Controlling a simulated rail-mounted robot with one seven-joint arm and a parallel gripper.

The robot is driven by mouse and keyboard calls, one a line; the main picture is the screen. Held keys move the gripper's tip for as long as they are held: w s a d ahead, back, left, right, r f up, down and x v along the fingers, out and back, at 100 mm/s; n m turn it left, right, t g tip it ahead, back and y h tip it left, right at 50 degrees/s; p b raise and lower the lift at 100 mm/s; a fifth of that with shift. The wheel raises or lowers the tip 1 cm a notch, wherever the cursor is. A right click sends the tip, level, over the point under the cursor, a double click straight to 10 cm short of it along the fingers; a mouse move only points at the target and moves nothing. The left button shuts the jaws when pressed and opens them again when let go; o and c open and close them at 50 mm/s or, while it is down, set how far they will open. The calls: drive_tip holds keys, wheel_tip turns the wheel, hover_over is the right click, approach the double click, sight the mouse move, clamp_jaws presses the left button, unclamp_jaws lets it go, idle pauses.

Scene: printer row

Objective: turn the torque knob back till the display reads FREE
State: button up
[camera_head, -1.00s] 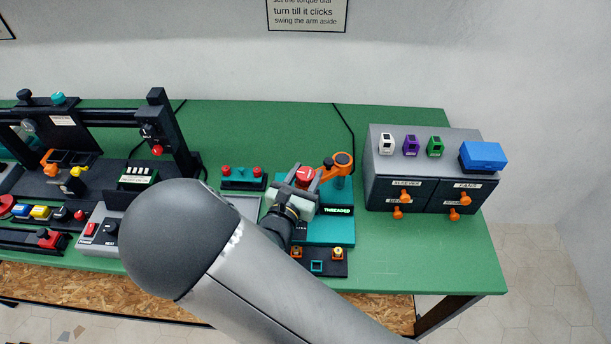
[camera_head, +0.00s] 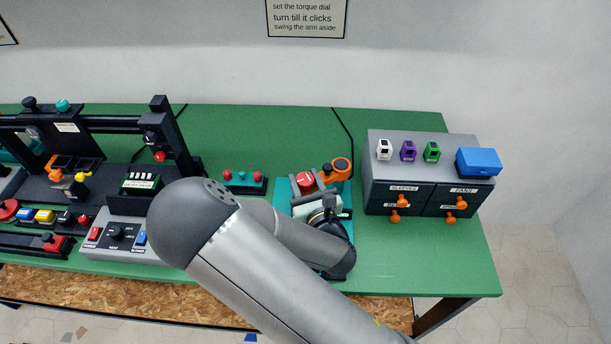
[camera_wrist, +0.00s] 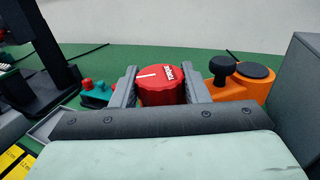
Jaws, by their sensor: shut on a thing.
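The red torque knob (camera_wrist: 160,86) sits between the two fingers of my gripper (camera_wrist: 157,88) in the wrist view, and the fingers are shut on its sides. Its white pointer line is near the top left of its face, with white lettering to the right. In the head view the knob (camera_head: 305,181) shows as a small red patch beyond my gripper (camera_head: 308,188), on a teal base (camera_head: 283,200). The display that read THREADED a second ago is hidden behind my arm, so its present reading cannot be seen.
An orange swing arm (camera_head: 338,170) with a black knob stands just right of the red knob. A grey drawer unit (camera_head: 375,190) is farther right. A teal block with red buttons (camera_head: 243,181) and a control box (camera_head: 115,245) stand to the left.

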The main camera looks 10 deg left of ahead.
drive_tip(key=shift+r+n+g+y+p, duration=0.1)
drive_tip(key=shift+n+g+y+p, duration=0.75)
drive_tip(key=shift+y+p, duration=0.25)
drive_tip(key=o, duration=1)
drive_tip(key=shift+c, duration=0.2)
drive_tip(key=shift+m+t+h+b, duration=1.15)
drive_tip(key=shift+h+b, duration=0.35)
drive_tip(key=shift+b, duration=0.3)
